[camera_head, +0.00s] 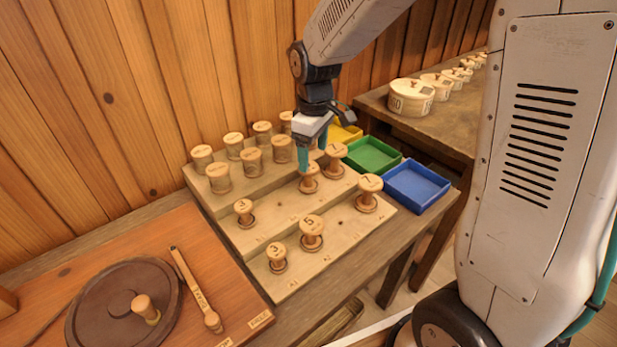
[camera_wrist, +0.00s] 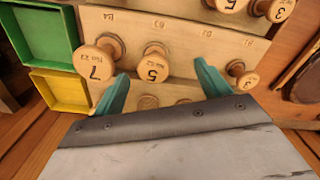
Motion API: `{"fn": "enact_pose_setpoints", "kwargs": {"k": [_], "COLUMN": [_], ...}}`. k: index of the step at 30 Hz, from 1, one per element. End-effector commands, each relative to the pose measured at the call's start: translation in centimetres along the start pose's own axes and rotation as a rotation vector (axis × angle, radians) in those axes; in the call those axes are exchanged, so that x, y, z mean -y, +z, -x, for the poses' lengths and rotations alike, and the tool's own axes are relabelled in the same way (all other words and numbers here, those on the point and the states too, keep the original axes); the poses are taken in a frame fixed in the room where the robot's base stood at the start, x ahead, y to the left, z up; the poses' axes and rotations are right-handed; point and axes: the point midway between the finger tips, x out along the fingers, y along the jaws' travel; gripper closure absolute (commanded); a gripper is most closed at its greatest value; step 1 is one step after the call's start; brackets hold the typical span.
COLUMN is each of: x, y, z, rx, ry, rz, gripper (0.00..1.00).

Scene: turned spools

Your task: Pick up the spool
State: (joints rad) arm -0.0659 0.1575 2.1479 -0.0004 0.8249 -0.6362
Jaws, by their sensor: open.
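Several wooden spools with numbered tops stand on a stepped wooden rack. My gripper (camera_head: 312,152) is open, pointing down over the rack's middle step. A spool marked 5 (camera_wrist: 155,66) shows between and just beyond my teal fingertips (camera_wrist: 161,74) in the wrist view; in the head view this spool (camera_head: 309,182) is right below the fingers. I cannot tell whether a finger touches it. On the same step, a spool marked 7 (camera_head: 335,158) stands on one side and a smaller spool marked 3 (camera_head: 244,210) on the other. Nothing is held.
The front step has more spools marked 3 (camera_head: 276,255), 5 (camera_head: 311,232) and 7 (camera_head: 368,190). Several spools fill the back step near the plank wall. Green (camera_head: 373,155) and blue (camera_head: 417,187) trays sit at right. A dark round disc (camera_head: 105,310) lies at left.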

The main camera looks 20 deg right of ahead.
Motion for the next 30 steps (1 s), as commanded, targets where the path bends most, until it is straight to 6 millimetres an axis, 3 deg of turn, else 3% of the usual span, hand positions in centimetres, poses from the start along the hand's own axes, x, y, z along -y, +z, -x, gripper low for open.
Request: {"fn": "enact_pose_setpoints", "kwargs": {"k": [1,6,22,30], "x": [-0.4,-1.1,-1.6,-1.6], "y": [-0.8,-2.0,-2.0,-2.1], "z": [-1.2,-3.3,-10.0,-11.1], "rx": [0.006,0.009,0.012,0.009], "ry": [-0.004,-0.008,-0.010,-0.007], "rz": [0.024,0.073,0.076,0.076], "gripper": [0.24,0.24,0.24,0.24]}}
